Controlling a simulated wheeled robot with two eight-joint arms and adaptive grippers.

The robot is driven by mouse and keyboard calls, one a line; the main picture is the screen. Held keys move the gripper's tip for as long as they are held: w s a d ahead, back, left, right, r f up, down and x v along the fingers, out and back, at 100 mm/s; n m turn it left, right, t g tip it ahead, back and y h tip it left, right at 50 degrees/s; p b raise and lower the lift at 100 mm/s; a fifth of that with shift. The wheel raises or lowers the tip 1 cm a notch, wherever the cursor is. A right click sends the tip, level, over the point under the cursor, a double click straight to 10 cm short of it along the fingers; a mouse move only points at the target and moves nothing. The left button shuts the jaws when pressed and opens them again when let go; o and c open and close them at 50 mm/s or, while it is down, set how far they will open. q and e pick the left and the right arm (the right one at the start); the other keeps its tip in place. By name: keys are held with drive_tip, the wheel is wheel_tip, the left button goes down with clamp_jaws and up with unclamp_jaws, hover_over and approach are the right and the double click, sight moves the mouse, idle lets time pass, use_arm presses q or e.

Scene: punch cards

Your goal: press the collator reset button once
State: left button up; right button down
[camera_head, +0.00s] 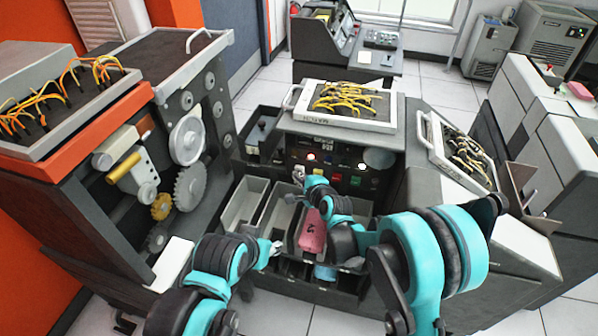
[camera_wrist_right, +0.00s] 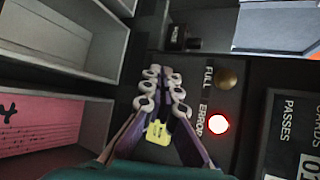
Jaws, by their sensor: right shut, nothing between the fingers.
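The collator's dark front panel (camera_head: 335,168) is at the middle of the head view, with lit lamps and small coloured buttons. No reset label is legible. My right gripper (camera_head: 298,174) is at the panel's left side. In the right wrist view, my right gripper (camera_wrist_right: 161,78) is shut and empty over the panel, left of the FULL lamp (camera_wrist_right: 226,78) and the lit red ERROR lamp (camera_wrist_right: 217,124). A yellow patch (camera_wrist_right: 157,133) shows between the finger bases; I cannot tell whether it is a button. Contact is unclear. My left gripper (camera_head: 275,248) is low beside the pockets, its opening unclear.
Below the panel are grey card pockets (camera_head: 246,203), one holding a pink card deck (camera_head: 313,234). A wired plugboard tray (camera_head: 392,112) sits above the panel, another (camera_head: 435,135) at right. An open geared machine (camera_head: 165,60) stands at left.

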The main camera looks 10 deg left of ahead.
drive_tip(key=shift+w, duration=0.4)
idle(0.3)
drive_tip(key=shift+s, duration=0.95)
drive_tip(key=shift+s+a+b, duration=0.1)
drive_tip(key=shift+s+b, duration=0.5)
drive_tip(key=shift+s, duration=1.95)
